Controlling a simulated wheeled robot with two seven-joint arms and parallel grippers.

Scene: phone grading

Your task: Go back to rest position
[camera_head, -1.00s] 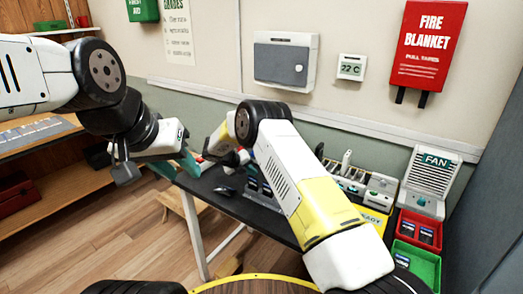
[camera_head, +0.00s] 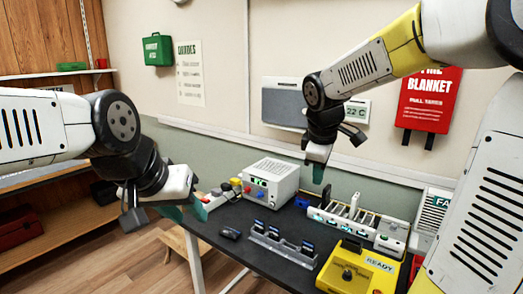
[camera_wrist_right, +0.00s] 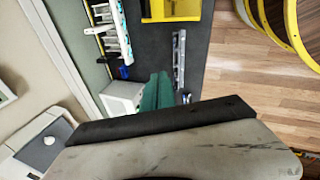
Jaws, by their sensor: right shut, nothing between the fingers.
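My left gripper (camera_head: 186,210) is in the head view at the left, in front of the dark table's left edge, its teal fingers pointing down. Whether its fingers are apart is unclear. My right gripper (camera_head: 318,172) hangs in the air above the back of the table, pointing down, shut and empty. In the right wrist view its teal fingers (camera_wrist_right: 157,92) are together over the dark table, with nothing held.
The dark table (camera_head: 232,258) bears a white box with knobs (camera_head: 268,180), a slotted rack (camera_head: 282,246), a white tray unit (camera_head: 352,222) and a yellow READY box (camera_head: 357,268). A red fire blanket case (camera_head: 430,100) hangs on the wall.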

